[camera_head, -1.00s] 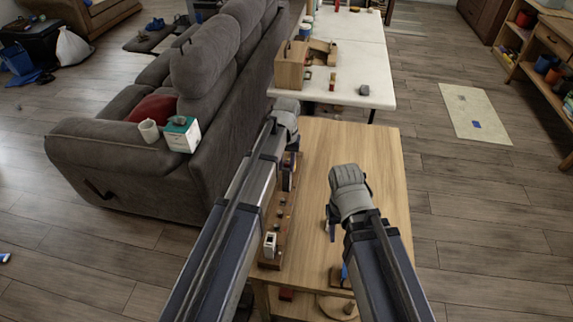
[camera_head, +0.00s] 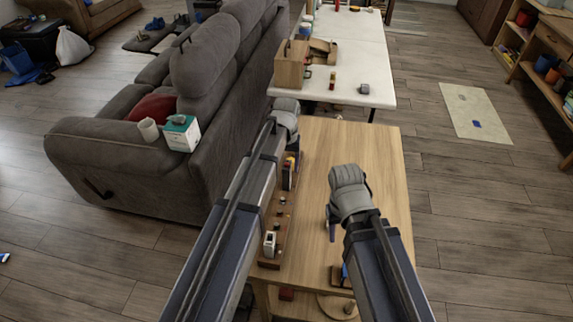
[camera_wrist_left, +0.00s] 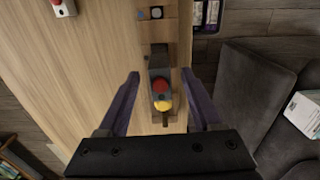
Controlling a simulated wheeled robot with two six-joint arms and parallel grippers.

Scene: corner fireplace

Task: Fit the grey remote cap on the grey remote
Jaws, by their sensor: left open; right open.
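My left gripper (camera_wrist_left: 160,75) is open and points down over the wooden rack (camera_head: 284,221) along the table's left side. In the left wrist view, a grey piece with a red button and a yellow end (camera_wrist_left: 160,90) sits on the rack between the two purple fingers, without visible contact. It looks like the grey remote or its cap; I cannot tell which. A second red-topped piece (camera_wrist_left: 63,6) lies at the wrist view's top edge.
The rack also holds a white block (camera_head: 269,243) and several small parts. The wooden table (camera_head: 375,150) is bare at its far right. A grey sofa (camera_head: 130,175) stands close on the left. A white table (camera_head: 355,75) with a wooden box (camera_head: 289,68) stands beyond.

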